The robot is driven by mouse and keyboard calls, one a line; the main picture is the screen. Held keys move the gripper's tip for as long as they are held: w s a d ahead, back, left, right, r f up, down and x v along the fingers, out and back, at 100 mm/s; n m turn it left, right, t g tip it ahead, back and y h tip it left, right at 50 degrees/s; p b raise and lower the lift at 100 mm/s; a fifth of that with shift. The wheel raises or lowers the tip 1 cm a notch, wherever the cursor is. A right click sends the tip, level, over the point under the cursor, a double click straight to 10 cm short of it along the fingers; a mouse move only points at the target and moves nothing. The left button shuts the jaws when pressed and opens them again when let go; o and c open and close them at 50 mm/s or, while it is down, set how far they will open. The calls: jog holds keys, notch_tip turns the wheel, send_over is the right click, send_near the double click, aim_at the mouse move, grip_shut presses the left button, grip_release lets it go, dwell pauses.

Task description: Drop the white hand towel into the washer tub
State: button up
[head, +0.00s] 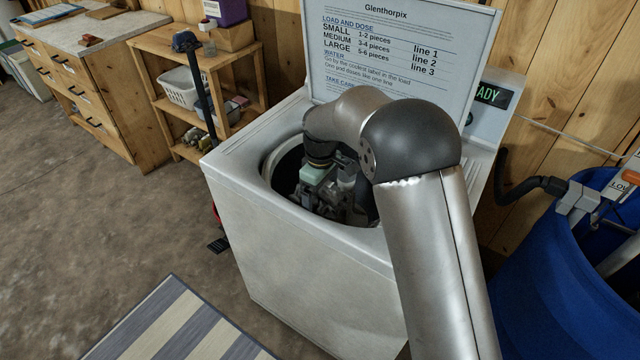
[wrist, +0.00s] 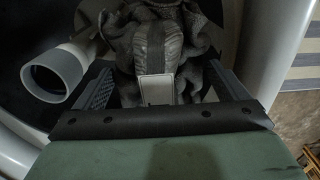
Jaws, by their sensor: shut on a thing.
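The top-loading washer (head: 300,280) has its lid up, and its round tub (head: 285,172) is open. My gripper (head: 335,188) is down in the tub opening, partly hidden by my arm. In the wrist view, my gripper (wrist: 160,70) is shut on a bunched cloth, the hand towel (wrist: 158,38), which looks grey in the shade. A pale tag-like patch shows on the bundle between the fingers. More grey, textured cloth bulges on both sides of the fold. I cannot tell whether the towel touches the tub's bottom.
A white hollow cylinder (wrist: 55,75) stands left of the fingers inside the tub. The raised lid (head: 400,50) stands behind my arm. A blue barrel (head: 550,270) is right of the washer. A striped rug (head: 180,325) lies at front left.

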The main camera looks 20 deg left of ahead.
notch_tip(320, 180, down, 9)
jog(key=b, duration=0.4)
jog(key=o, duration=0.7)
notch_tip(320, 180, up, 17)
jog(key=shift+r+b, duration=0.15)
jog(key=shift+b, duration=0.2)
